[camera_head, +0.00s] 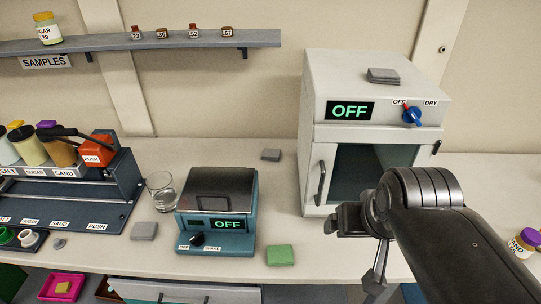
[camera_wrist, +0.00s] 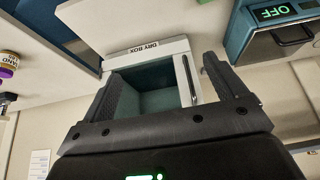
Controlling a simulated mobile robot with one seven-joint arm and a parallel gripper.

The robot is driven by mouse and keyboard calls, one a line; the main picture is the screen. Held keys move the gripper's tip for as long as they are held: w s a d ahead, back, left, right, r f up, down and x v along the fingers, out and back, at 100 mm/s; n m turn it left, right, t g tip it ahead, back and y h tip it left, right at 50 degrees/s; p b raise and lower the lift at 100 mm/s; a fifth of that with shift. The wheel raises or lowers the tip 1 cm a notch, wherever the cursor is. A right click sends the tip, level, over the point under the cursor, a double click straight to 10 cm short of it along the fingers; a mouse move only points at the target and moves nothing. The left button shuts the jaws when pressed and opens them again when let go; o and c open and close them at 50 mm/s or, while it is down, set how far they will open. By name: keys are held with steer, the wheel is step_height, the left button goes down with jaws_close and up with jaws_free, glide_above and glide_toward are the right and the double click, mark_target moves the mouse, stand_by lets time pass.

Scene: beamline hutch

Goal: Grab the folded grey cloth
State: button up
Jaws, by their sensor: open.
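A folded grey cloth (camera_head: 383,75), which looks layered, lies on top of the white cabinet (camera_head: 312,85) at the back right. Two similar small grey pads also lie on the bench: one grey pad (camera_head: 144,231) left of the teal device, another grey pad (camera_head: 271,155) behind it. I cannot tell for sure what these pads are. My gripper (camera_wrist: 163,72) is open with nothing between its fingers. In the head view my arm is in front of the white cabinet, with its end below and apart from the cloth. No cloth shows in the wrist view.
A teal device (camera_head: 216,243) marked OFF, a glass (camera_head: 161,193) and a green pad (camera_head: 280,255) stand on the bench. A dispenser rack (camera_head: 125,185) is at left. A shelf (camera_head: 150,42) holds small jars. In the wrist view, an open box (camera_wrist: 178,48) labelled DRY BOX is ahead.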

steer(key=w+a+r+g+h, duration=0.1)
steer(key=w+a+r+g, duration=0.15)
steer(key=w+a, duration=0.55)
steer(key=m+t, duration=0.1)
steer(key=m, duration=0.1)
glide_toward(270, 154)
steer(key=x, duration=0.8)
steer(key=shift+w+f, duration=0.15)
steer(key=shift+f, duration=0.15)
steer(key=shift+d, duration=0.1)
steer(key=c, duration=1.1)
